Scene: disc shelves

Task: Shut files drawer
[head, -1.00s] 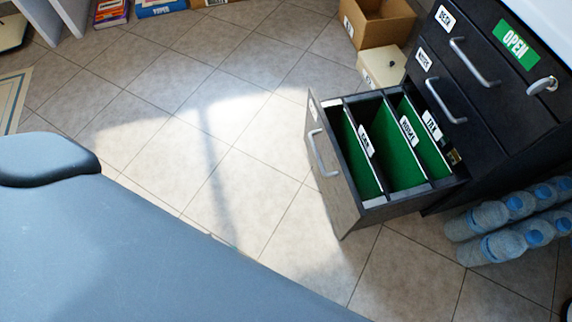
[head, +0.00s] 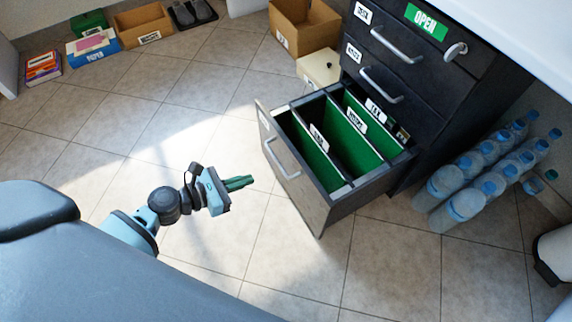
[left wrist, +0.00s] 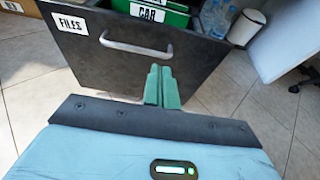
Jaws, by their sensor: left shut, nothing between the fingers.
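The files drawer (head: 312,190) is the bottom drawer of the black cabinet (head: 410,110) in the head view, and it is pulled far out. It holds green hanging folders with white tabs. Its front, with a "FILES" label and a silver handle (left wrist: 137,46), fills the upper part of the left wrist view. My left gripper (head: 240,183) is shut and empty, in front of the drawer front and to its left in the head view. In the left wrist view its green fingertips (left wrist: 161,84) point at the drawer front, just below the handle's right end. I cannot tell whether they touch. My right gripper is not in view.
Several water bottles (head: 470,180) stand on the floor right of the cabinet. A cardboard box (head: 304,25) and a cream box (head: 318,66) are beside it at the back. More boxes and books line the far wall. The tiled floor left of the drawer is clear.

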